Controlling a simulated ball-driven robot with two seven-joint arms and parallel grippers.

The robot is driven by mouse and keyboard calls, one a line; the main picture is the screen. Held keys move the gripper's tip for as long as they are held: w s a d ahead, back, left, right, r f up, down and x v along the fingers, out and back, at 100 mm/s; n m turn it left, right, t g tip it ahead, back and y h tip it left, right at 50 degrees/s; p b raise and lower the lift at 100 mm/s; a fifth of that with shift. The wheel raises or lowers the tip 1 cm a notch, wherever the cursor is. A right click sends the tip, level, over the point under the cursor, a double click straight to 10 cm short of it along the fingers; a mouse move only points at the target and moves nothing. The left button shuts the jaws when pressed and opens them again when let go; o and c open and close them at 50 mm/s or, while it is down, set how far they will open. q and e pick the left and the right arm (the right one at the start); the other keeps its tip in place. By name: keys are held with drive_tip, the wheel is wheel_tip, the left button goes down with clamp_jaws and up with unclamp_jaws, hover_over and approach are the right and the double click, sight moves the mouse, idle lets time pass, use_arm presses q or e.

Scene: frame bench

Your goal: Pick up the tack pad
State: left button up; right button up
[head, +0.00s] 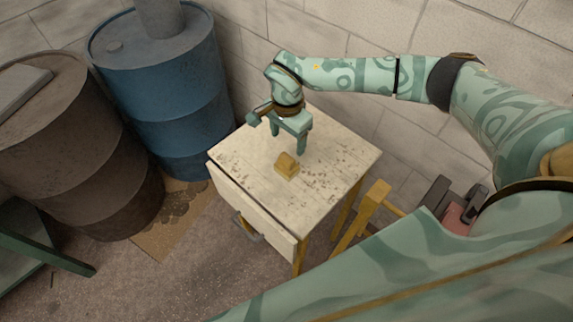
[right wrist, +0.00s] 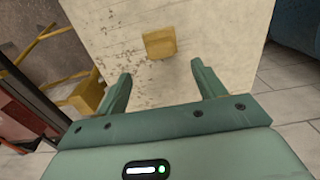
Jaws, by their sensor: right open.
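The tack pad appears to be the small yellow-brown block (head: 286,165) lying on the worn white top of a small table (head: 330,178). My right gripper (head: 288,146) is above the table, just behind the block in the head view. It is open and empty, and its fingers (right wrist: 160,78) stand apart with nothing between them. My left gripper is not in view.
A blue drum (head: 170,95) and a brown drum (head: 70,150) stand left of the table. A block wall is behind it. The table has a front drawer (head: 250,208). A yellow wooden frame (head: 365,215) stands at its right. The tabletop around the block is clear.

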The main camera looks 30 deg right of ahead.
sight(287, 158)
wheel_tip(287, 158, down, 9)
drive_tip(key=shift+a+f+b, duration=0.1)
drive_tip(key=shift+f+b, duration=0.05)
drive_tip(key=shift+b, duration=0.45)
drive_tip(key=shift+c, duration=0.3)
drive_tip(key=c, duration=0.8)
